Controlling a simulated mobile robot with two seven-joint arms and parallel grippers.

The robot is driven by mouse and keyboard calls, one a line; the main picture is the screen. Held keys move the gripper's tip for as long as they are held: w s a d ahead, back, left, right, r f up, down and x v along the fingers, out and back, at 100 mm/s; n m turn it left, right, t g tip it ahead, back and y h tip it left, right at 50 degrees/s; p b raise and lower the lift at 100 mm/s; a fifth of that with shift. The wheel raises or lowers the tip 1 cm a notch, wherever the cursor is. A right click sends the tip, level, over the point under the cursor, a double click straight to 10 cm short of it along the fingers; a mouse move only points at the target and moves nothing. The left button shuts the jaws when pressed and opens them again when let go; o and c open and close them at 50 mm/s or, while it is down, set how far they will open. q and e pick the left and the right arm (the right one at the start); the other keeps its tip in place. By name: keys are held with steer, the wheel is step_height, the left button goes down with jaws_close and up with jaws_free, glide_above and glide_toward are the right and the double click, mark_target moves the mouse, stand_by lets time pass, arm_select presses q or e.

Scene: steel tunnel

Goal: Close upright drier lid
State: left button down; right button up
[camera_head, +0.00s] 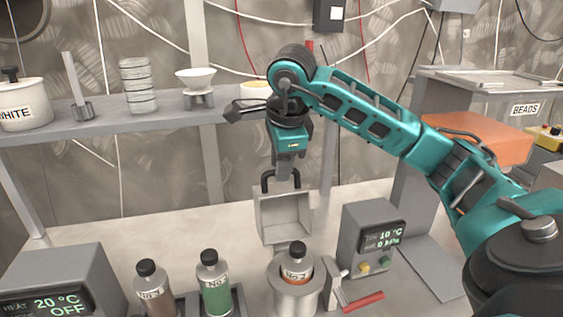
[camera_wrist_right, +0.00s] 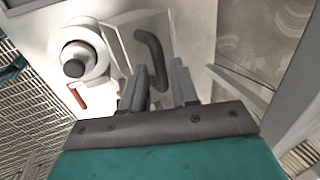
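The drier lid (camera_head: 284,218) stands upright, a pale square pan with its hollow side facing me. Below the lid, a bottle with a black cap (camera_head: 297,250) sits in the round metal drier body (camera_head: 295,299). My right gripper (camera_head: 287,170) points down at the handle. In the right wrist view its two fingers (camera_wrist_right: 160,75) are apart, with the handle showing between them; contact cannot be told. My left gripper is out of view.
A control box (camera_head: 371,240) reading 10 °C and 0 kPa stands right of the drier, with a red-handled tool (camera_head: 362,302) in front. Bottles (camera_head: 213,285) stand to the left. A shelf (camera_head: 105,123) with a white pot and dishes runs behind.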

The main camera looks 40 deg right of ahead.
jaws_close()
stand_by(0.5)
